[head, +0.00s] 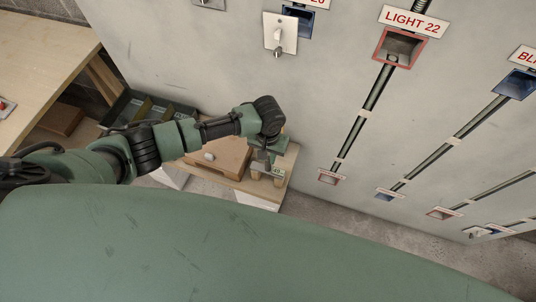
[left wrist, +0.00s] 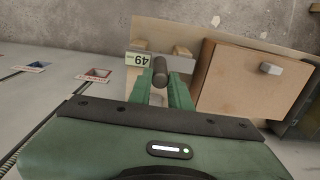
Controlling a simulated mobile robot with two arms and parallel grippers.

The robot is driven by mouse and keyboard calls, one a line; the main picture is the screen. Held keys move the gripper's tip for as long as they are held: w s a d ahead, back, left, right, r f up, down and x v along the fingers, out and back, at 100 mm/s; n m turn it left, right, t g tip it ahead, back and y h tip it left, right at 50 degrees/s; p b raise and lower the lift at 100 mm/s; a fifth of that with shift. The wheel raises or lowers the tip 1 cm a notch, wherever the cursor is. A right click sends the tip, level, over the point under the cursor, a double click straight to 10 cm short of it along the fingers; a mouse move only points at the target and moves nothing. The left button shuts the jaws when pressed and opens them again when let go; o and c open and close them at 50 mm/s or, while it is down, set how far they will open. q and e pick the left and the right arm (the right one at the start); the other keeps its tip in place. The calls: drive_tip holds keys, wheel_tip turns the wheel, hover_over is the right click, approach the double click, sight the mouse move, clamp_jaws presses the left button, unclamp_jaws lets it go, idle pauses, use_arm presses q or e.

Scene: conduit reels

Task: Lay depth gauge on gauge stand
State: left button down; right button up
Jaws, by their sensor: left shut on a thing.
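My left gripper (head: 266,152) is low beside the grey wall, above the end of a wooden bench. In the left wrist view its green fingers (left wrist: 164,88) are shut on a dark rounded rod, the depth gauge (left wrist: 160,70). Pale wooden blocks, seemingly the gauge stand (left wrist: 181,52), show just beyond the fingers; they also show in the head view (head: 256,174). Whether the gauge touches the stand is hidden. My right gripper is not in view.
A brown box (head: 222,156) with a small grey handle is close to the left gripper. A green divided tray (head: 150,110) lies farther left. The wall carries red and blue boxes, conduit slots and a LIGHT 22 sign (head: 411,21). Floor is bare right of the bench.

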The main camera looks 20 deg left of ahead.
use_arm(q)
drive_tip(key=shift+f, duration=0.3)
drive_tip(key=c, duration=1.2)
unclamp_jaws()
drive_tip(key=shift+c, duration=0.2)
